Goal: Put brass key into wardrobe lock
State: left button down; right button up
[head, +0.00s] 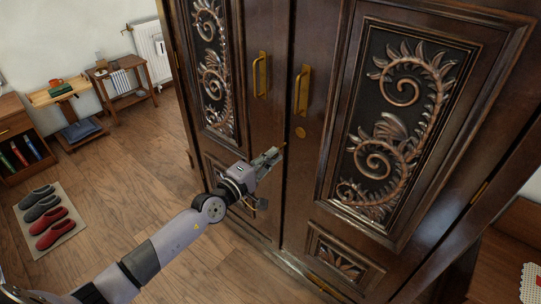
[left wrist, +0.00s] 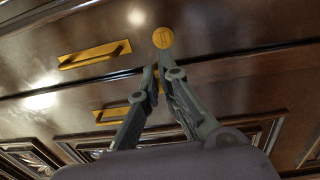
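The wardrobe (head: 285,215) has two dark carved doors. Its round brass lock plate (head: 300,132) is on the right door, below the handle; it also shows in the left wrist view (left wrist: 163,38), with a small slot mark. My left gripper (head: 276,154) is in front of the doors, below and left of the lock plate. In the left wrist view its fingers (left wrist: 157,77) converge on a small brass piece, the brass key (left wrist: 155,82), mostly hidden between them. The key tip appears apart from the lock plate. My right gripper is not in view.
Two brass handles (head: 260,75) (head: 303,90) stick out from the doors above the gripper. At left are a shoe mat (head: 68,236), a wooden cabinet (head: 12,128), a small side table (head: 120,103) and a radiator (head: 152,50). The wood floor (head: 130,185) between is clear.

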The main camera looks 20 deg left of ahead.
aim_at(283, 146)
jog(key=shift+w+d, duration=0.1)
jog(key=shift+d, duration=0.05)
pick_arm(q)
jog(key=shift+r+p, duration=0.1)
jog(key=shift+p, duration=0.2)
jog(key=shift+d+p, duration=0.1)
jog(key=shift+p, duration=0.65)
jog(key=b+x, duration=0.1)
jog(key=x, duration=0.2)
jog(key=shift+w+d+f, duration=0.1)
jog(key=shift+w+f, duration=0.1)
jog(key=shift+w, duration=0.05)
jog(key=shift+x, duration=0.95)
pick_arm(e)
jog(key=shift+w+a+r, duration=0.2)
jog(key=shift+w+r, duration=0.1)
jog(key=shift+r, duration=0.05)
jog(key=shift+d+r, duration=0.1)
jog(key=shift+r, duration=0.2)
pick_arm(q)
jog(key=shift+w+d, duration=0.1)
jog(key=shift+w, duration=0.15)
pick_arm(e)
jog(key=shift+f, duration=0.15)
pick_arm(q)
jog(key=shift+w+d, duration=0.1)
jog(key=shift+w, duration=0.2)
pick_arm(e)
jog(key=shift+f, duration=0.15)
